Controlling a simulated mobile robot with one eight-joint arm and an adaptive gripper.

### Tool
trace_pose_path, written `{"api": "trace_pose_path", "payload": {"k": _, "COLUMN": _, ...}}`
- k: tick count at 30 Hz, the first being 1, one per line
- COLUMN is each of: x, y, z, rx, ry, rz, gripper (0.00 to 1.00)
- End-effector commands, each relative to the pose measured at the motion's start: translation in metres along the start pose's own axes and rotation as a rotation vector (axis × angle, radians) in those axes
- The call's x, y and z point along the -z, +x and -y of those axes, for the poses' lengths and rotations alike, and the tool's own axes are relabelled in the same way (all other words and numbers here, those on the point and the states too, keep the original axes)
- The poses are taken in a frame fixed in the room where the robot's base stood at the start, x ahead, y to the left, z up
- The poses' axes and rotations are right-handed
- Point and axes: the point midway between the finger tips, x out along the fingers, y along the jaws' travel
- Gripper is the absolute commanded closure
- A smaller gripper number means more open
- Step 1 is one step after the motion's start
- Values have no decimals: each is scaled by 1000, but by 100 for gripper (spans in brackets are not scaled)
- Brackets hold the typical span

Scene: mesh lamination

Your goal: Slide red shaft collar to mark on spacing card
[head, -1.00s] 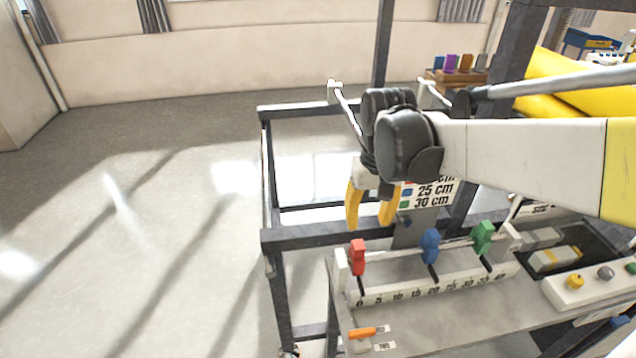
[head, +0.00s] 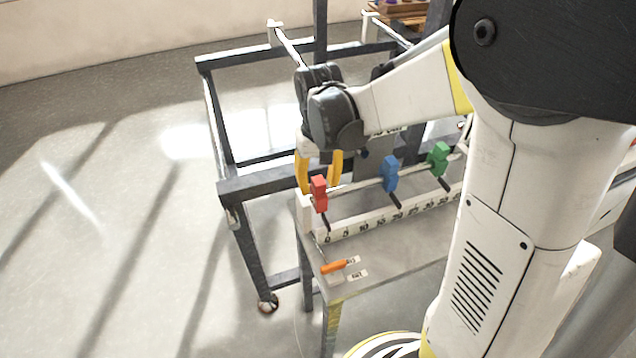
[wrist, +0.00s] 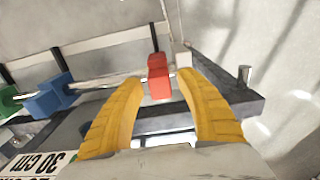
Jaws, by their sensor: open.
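The red shaft collar (head: 319,195) sits on the rod near the left end, above the 0 end of the scale (head: 400,212). It also shows in the wrist view (wrist: 159,80). My gripper (head: 320,184) is open, pointing down, its yellow fingers just above the collar. In the wrist view the fingers (wrist: 160,92) stand on either side of the collar, with gaps visible. The blue collar (head: 390,174) and green collar (head: 438,158) are farther right on the rod. The spacing card (wrist: 38,162) shows "30 CM" in the wrist view; my arm mostly hides it in the head view.
An orange-handled lever (head: 334,267) with small labels lies at the front left of the bench (head: 375,262). A dark frame rail (head: 255,188) runs close behind the rod's left end. Open floor (head: 100,250) lies to the left.

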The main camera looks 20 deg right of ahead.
Motion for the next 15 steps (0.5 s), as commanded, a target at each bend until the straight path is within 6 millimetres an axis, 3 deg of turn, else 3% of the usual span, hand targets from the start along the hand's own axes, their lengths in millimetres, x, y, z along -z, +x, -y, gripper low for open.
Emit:
{"api": "trace_pose_path", "payload": {"k": 6, "x": 0, "y": 0, "z": 0, "rx": 0, "ry": 0, "rz": 0, "gripper": 58}}
{"api": "trace_pose_path", "payload": {"k": 10, "x": 0, "y": 0, "z": 0, "rx": 0, "ry": 0, "rz": 0, "gripper": 98}}
{"api": "trace_pose_path", "payload": {"k": 15, "x": 0, "y": 0, "z": 0, "rx": 0, "ry": 0, "rz": 0, "gripper": 100}}
